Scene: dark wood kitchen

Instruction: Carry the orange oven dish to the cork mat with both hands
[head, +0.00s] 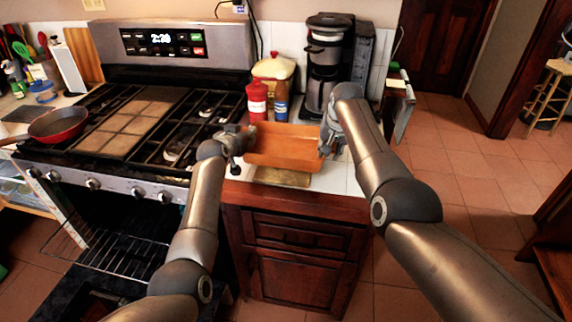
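The orange oven dish (285,146) is on or just above the white tiled counter, right of the stove; whether it touches the counter cannot be told. The cork mat (282,178) lies at the counter's front edge, just in front of and partly below the dish in the picture. My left gripper (243,142) is at the dish's left end. My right gripper (327,142) is at its right end. The fingers are small and partly hidden against the dish, so their closure is unclear.
A red bottle (257,101), a blue bottle (281,103), a yellow pot (273,69) and a coffee maker (326,62) stand behind the dish. The stove (150,110) is to the left, with a red pan (58,124) and its oven open below.

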